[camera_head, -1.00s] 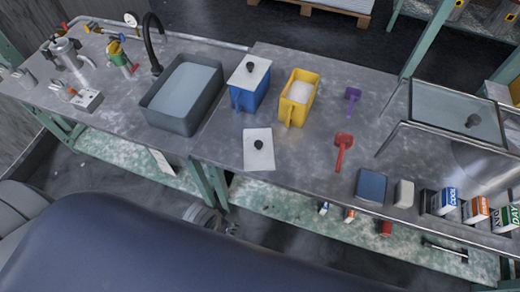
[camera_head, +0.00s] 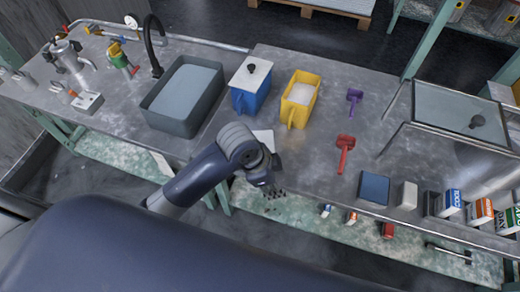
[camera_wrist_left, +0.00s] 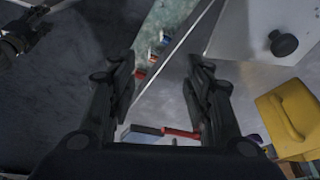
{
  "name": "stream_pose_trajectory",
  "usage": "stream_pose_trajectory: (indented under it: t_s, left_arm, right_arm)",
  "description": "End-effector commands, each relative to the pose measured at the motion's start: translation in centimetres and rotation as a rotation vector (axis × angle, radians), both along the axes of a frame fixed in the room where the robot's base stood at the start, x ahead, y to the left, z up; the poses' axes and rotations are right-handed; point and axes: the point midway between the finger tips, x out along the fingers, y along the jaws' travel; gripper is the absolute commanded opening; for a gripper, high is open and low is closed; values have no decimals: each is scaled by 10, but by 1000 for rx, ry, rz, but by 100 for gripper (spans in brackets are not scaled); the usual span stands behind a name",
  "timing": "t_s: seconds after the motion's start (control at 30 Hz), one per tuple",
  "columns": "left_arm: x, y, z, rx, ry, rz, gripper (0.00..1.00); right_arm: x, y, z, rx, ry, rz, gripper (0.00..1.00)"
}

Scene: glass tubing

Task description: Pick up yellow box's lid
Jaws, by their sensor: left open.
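The yellow box (camera_head: 299,98) stands on the steel table without a lid, with pale contents inside. A white lid (camera_head: 264,136) with a black knob lies flat on the table in front of the boxes; my left arm hides most of it in the head view. My left gripper (camera_head: 272,188) is at the table's front edge, near the lid. In the left wrist view the open, empty fingers (camera_wrist_left: 158,75) are left of the lid (camera_wrist_left: 238,28) and its knob (camera_wrist_left: 284,44), and apart from it. The yellow box (camera_wrist_left: 288,118) shows at lower right there.
A blue box (camera_head: 251,90) with its own white lid (camera_head: 250,73) stands left of the yellow box. A grey basin (camera_head: 184,95) is further left. Red (camera_head: 344,152) and purple (camera_head: 354,98) scoops lie to the right, with clear table around them.

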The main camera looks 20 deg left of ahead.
Motion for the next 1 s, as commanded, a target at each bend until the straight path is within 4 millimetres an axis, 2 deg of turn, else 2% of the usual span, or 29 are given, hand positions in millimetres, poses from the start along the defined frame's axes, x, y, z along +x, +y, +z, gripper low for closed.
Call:
stream_pose_trajectory:
  t_s: [0.03, 0.13, 0.3, 0.5, 0.67, 0.77, 1.0]
  left_arm:
    - [16, -1, 7, 36, -18, -100, 46]
    - [36, 0, 17, 101, -26, -290, 46]
    - [71, 24, 39, 228, -11, -555, 46]
    - [104, 63, 70, 336, 29, -739, 46]
    - [115, 81, 87, 371, 54, -801, 46]
    - [117, 85, 84, 376, 61, -814, 46]
    - [117, 85, 47, 375, 62, -815, 46]
  right_arm:
    - [-1, 2, 0, 3, 2, -1, 42]
    - [-2, 4, 0, 4, 3, -1, 42]
    - [-4, 3, -1, 3, 7, -1, 42]
    - [-7, -1, -1, -3, 12, 0, 42]
    - [-7, -5, -1, -7, 12, -1, 42]
    - [-7, -6, -2, -8, 12, -1, 42]
    - [-7, -7, -3, -9, 11, -2, 42]
